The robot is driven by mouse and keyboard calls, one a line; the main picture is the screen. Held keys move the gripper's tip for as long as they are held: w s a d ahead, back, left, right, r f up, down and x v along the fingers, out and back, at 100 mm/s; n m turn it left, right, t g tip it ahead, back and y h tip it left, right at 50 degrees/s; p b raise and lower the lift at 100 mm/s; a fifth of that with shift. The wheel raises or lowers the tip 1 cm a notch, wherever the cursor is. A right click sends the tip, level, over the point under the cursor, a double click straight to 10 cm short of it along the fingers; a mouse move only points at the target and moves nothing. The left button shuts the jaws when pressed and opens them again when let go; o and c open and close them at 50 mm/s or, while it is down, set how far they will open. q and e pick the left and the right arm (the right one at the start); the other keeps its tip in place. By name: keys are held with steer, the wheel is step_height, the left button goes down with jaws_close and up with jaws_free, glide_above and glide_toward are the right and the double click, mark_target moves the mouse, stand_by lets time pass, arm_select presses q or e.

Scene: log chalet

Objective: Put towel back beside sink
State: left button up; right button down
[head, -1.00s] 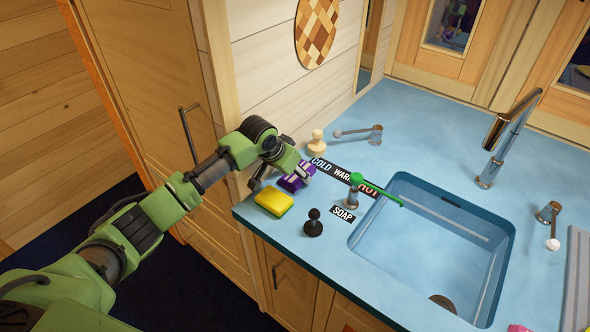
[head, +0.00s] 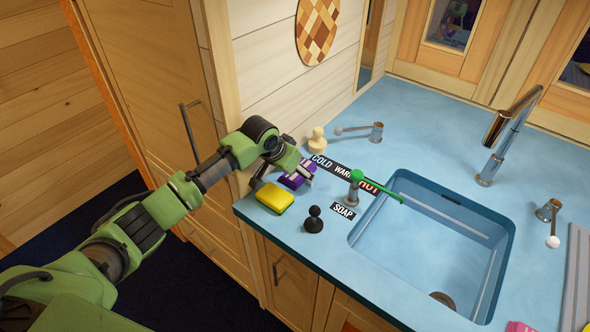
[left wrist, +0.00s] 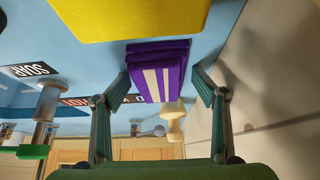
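The folded purple towel (head: 293,179) with pale stripes lies on the blue counter, left of the sink (head: 425,255) and behind the yellow sponge. My left gripper (head: 286,178) is at the towel, partly covering it in the head view. In the left wrist view, the towel (left wrist: 158,75) sits between the open fingers of my left gripper (left wrist: 162,88), with a small gap visible on each side. My right gripper is not in view.
Close by stand a yellow-green sponge (head: 274,197), a black knobbed object (head: 314,219), a cream knobbed object (head: 317,140) and a green-handled lever (head: 357,182). The wooden wall is just behind the towel. Open counter lies behind the sink.

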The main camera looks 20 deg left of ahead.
arm_select(q)
steer(key=shift+s+r, duration=0.2)
steer(key=shift+r, duration=0.1)
steer(key=b+v, duration=0.1)
steer(key=v, duration=1.1)
steer(key=shift+w, duration=0.2)
